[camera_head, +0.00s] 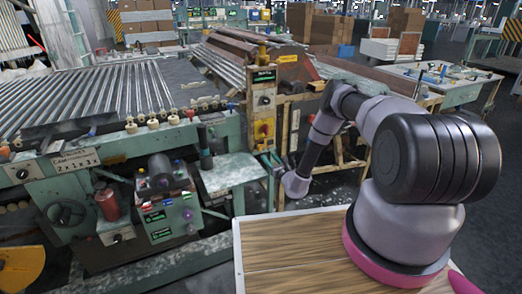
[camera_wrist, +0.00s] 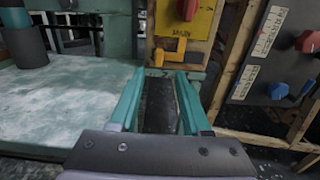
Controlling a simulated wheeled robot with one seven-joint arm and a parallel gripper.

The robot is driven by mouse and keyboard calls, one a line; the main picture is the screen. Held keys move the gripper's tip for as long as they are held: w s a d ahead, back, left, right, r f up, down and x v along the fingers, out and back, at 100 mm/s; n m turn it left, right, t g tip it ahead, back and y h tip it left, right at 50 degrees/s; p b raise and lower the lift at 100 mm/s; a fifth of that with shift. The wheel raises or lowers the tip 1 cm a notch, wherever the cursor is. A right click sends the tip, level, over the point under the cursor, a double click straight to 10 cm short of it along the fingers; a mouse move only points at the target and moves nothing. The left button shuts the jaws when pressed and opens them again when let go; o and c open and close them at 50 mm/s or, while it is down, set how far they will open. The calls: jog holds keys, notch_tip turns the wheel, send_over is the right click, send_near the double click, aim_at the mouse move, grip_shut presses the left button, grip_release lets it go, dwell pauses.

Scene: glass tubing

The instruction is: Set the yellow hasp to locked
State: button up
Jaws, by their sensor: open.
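A yellow switch panel (camera_wrist: 204,18) with a dark red handle (camera_wrist: 188,8) and a label is at the top of the wrist view. A yellow hasp-like piece (camera_wrist: 169,52) shows at its lower edge. Its exact setting is hard to tell. The head view shows the yellow panel (camera_head: 264,131) on an upright post. My gripper (camera_wrist: 160,78) is open, with two teal fingers spread apart and nothing visible between them. Its fingertips point toward the area just below the panel and appear apart from the hasp.
A worn pale-green table (camera_wrist: 70,105) lies left of my gripper. A control box (camera_wrist: 275,50) with a red and a blue knob is at the right. A machine with metal tubes (camera_head: 95,95) fills the left of the head view. A wooden surface (camera_head: 285,250) lies in front.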

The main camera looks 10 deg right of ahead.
send_near(263, 146)
jog(key=w+a+r, duration=0.1)
jog(key=w+a, duration=0.4)
jog(key=shift+w+d+r, duration=0.15)
jog(key=shift+r, duration=0.05)
grip_shut()
dwell(1.3)
